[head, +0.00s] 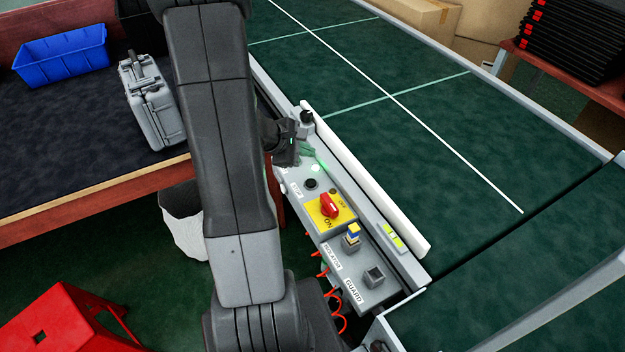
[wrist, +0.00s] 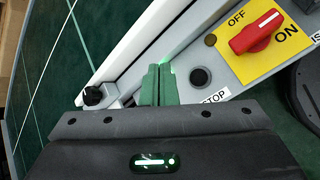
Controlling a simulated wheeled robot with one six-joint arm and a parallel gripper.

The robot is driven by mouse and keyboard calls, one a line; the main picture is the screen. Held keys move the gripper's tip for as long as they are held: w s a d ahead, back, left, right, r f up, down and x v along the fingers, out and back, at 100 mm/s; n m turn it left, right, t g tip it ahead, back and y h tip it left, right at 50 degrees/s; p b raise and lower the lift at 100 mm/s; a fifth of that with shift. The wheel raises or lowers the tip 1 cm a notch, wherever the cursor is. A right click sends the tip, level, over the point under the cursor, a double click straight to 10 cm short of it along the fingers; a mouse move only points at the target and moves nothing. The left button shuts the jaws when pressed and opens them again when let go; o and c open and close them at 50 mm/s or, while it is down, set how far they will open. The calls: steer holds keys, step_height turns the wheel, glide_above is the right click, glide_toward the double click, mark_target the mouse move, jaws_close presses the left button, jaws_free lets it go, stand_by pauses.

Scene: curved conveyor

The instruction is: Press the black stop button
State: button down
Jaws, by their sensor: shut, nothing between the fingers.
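The black stop button (head: 311,184) is a small round button on the grey control panel, above the STOP label in the head view. In the wrist view the stop button (wrist: 199,78) sits just right of my fingertips, with the STOP label (wrist: 214,97) beside it. My gripper (head: 312,155) is over the far part of the panel, beyond the button. In the wrist view its green fingers (wrist: 158,72) are shut together and empty. They look apart from the button; their height above the panel is hard to tell.
A red rotary switch (head: 330,205) on a yellow plate is close to the button. A black knob (wrist: 93,95) is left of my fingers in the wrist view. A white rail (head: 365,180) separates the panel from the green conveyor (head: 440,110). A grey case (head: 152,100) stands on the left table.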

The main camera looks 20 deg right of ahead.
steer(key=shift+f, duration=0.1)
steer(key=b, duration=0.5)
glide_above(307, 183)
step_height(307, 183, down, 8)
steer(key=shift+r, duration=0.2)
steer(key=shift+f+b, duration=0.55)
steer(key=shift+b, duration=0.3)
stand_by(1.1)
steer(key=shift+f+b, duration=0.45)
steer(key=shift+b, duration=0.3)
steer(key=shift+f+b, duration=0.35)
steer(key=shift+b, duration=0.25)
stand_by(0.4)
steer(key=shift+r, duration=0.15)
steer(key=shift+s+r+p, duration=0.1)
steer(key=shift+r+p, duration=0.35)
steer(key=shift+r, duration=0.25)
steer(key=shift+r, duration=0.1)
